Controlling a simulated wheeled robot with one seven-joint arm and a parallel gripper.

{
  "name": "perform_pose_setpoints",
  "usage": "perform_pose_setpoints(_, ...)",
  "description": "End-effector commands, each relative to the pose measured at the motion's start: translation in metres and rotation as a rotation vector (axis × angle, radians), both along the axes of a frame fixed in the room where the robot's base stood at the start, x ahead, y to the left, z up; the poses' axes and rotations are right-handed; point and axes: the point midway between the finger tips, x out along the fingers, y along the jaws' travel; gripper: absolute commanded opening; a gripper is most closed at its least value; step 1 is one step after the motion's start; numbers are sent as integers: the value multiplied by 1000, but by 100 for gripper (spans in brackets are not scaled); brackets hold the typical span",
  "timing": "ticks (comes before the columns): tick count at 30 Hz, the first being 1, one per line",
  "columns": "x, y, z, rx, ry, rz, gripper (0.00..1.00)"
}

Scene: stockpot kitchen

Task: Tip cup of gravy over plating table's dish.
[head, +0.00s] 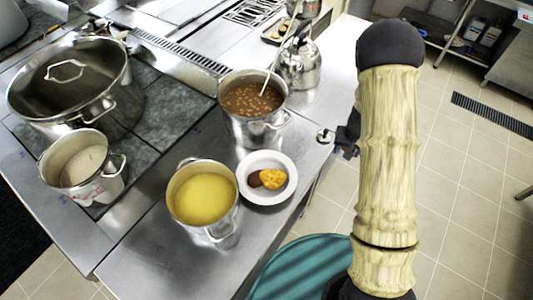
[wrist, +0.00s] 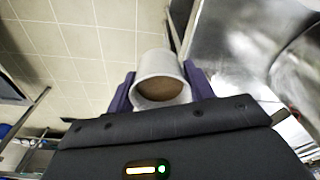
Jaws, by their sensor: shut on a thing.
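My gripper (wrist: 160,88) is shut on a small pale cup (wrist: 162,66), with one purple finger on each side of it. Brown gravy (wrist: 160,90) shows inside the cup. In the head view the cup (head: 325,136) is small, at the counter's right edge, beside my dark gripper (head: 346,140). The dish (head: 267,199), a white round plate, lies on the steel table (head: 165,258). It holds a brown piece and a yellow-orange piece of food. The cup is up and to the right of the dish in the picture, apart from it.
A pot of yellow soup (head: 203,197) stands left of the dish. A pot of brown beans (head: 252,103) with a ladle stands behind it. A teal round thing (head: 300,270) is in front.

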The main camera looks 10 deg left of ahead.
Motion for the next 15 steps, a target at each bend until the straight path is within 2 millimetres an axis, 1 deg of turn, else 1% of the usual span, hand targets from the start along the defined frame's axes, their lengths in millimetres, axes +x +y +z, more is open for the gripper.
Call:
perform_pose_setpoints(5,-2,17,7,-2,1,-132,25)
perform_pose_setpoints(15,-13,70,19,-3,1,-562,25)
